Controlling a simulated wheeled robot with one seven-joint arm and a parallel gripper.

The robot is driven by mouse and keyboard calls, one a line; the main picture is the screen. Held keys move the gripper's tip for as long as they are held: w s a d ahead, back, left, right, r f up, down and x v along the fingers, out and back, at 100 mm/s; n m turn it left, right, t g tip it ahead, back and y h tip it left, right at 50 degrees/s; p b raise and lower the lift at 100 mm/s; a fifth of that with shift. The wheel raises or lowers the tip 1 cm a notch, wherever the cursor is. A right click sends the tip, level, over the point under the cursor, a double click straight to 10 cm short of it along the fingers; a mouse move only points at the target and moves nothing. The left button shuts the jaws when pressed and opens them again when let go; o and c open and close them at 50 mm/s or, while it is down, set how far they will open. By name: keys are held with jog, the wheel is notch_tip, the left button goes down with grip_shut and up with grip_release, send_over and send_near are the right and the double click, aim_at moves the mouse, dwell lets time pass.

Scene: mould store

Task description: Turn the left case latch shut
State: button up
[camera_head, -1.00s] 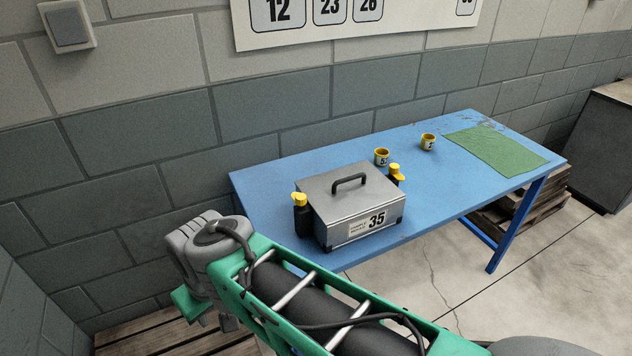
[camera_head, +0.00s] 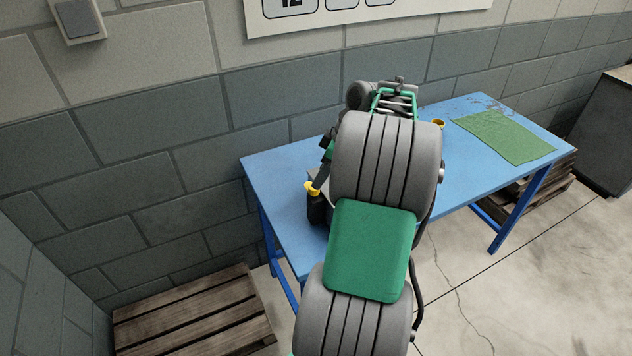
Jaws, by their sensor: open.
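The left case latch (camera_head: 312,188) has a yellow knob on a black body and stands at the left side of the case. Its lower right part is close behind my arm. My gripper (camera_head: 323,172) shows only in part, as a dark piece just above and right of the yellow knob, beside the arm. The jaws are open. I cannot tell whether they touch the knob or are around it.
The blue table (camera_head: 285,165) stands against the block wall. A wooden pallet (camera_head: 195,315) lies on the floor at left. A dark cabinet (camera_head: 608,140) stands far right.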

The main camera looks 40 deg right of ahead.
jog(key=x, duration=0.5)
jog(key=shift+c, duration=0.2)
grip_shut()
